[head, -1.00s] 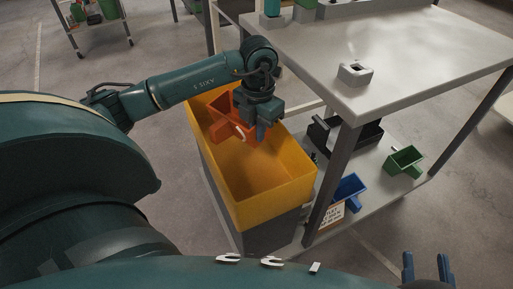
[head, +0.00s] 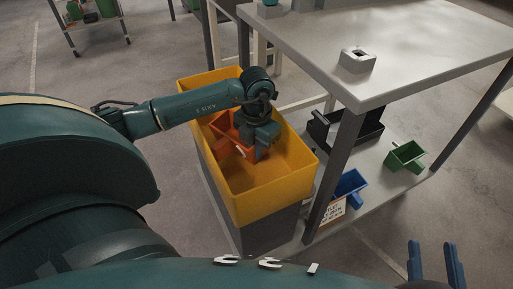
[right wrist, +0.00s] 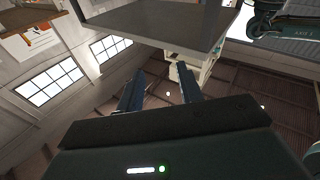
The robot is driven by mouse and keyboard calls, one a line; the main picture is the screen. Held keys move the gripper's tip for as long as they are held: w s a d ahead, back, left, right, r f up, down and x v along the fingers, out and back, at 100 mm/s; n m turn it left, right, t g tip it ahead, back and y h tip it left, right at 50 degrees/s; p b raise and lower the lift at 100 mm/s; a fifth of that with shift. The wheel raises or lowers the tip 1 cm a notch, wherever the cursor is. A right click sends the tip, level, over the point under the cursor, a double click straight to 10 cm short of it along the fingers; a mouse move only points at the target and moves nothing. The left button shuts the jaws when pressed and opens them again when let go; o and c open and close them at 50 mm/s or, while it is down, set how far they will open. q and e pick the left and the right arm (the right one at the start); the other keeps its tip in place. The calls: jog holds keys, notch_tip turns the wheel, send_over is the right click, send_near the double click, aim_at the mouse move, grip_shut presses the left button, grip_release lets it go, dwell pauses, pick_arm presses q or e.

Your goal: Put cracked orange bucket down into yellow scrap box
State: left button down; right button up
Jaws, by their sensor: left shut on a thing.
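The cracked orange bucket (head: 228,140) is inside the opening of the yellow scrap box (head: 245,215), toward its far half. My left gripper (head: 257,150) points down into the box and is shut on the bucket, hiding part of it. The bucket looks tilted. I cannot tell whether it touches the box floor. My right gripper (head: 435,262) is at the lower right of the head view, empty, with its two blue fingers apart. Its open fingers also show in the right wrist view (right wrist: 160,92).
A grey-topped table (head: 400,50) stands right of the box, with a small grey block (head: 357,61) on it. Its lower shelf holds a blue bucket (head: 348,188), a green bucket (head: 405,157), a black tray (head: 365,135) and a sign (head: 330,213). A table leg stands close to the box.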

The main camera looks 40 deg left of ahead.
pick_arm(q)
jog(key=c, duration=1.6)
grip_release()
jog(key=shift+r, duration=0.45)
notch_tip(320, 180, up, 5)
jog(key=shift+r+p, duration=0.1)
jog(key=shift+p, duration=1.15)
notch_tip(320, 180, up, 5)
jog(key=shift+r+p, duration=0.2)
jog(key=shift+p, duration=0.6)
jog(key=shift+r, duration=0.35)
pick_arm(e)
jog(key=shift+d+f+g+h, duration=0.1)
jog(key=shift+d+g+h, duration=0.4)
jog(key=shift+d+h, duration=0.1)
jog(key=shift+s+a+r, duration=0.1)
jog(key=shift+a+r, duration=0.05)
jog(key=shift+r, duration=0.05)
